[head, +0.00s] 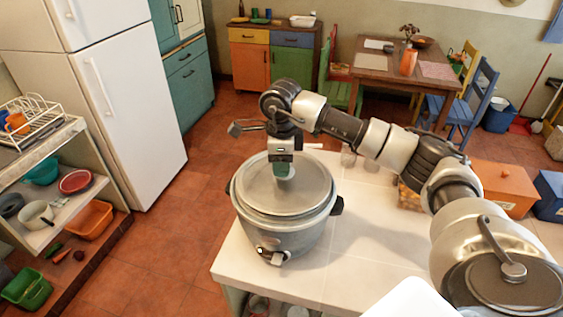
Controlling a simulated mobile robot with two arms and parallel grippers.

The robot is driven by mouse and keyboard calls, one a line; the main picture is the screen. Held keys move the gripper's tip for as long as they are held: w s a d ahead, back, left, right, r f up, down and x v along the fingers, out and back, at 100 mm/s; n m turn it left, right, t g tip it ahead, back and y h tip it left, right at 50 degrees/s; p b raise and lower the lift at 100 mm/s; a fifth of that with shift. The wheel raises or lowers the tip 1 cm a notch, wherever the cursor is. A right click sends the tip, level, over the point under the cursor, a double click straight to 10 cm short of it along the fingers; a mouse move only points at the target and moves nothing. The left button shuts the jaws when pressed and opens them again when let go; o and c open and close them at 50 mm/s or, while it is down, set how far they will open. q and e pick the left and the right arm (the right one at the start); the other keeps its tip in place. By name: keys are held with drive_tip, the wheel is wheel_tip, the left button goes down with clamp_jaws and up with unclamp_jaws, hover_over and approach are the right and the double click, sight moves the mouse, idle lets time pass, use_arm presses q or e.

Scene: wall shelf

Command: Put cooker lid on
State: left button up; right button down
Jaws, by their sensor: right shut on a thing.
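The cooker (282,240) is a grey round pot with dark side handles and a small switch at its front. It stands upright on the white tiled counter. The grey lid (262,197) lies over the cooker's top, and it looks level. Whether it is fully seated I cannot tell. My right gripper (284,172) points down at the lid's middle and is shut on the lid's greenish knob, which it partly hides. My left gripper is not in view.
The white counter (355,240) has free room right of the cooker. An orange box (503,187) stands at the right. A shelf with dishes (100,187) and a white fridge (130,110) are at the left. A dining table (385,72) is behind.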

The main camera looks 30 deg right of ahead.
drive_tip(key=shift+f+b, duration=0.35)
idle(0.7)
drive_tip(key=c, duration=0.6)
unclamp_jaws()
wheel_tip(320, 180, up, 10)
drive_tip(key=b, duration=0.2)
drive_tip(key=shift+f+b, duration=0.2)
drive_tip(key=shift+b, duration=0.1)
drive_tip(key=shift+r, duration=0.65)
drive_tip(key=shift+f, duration=0.1)
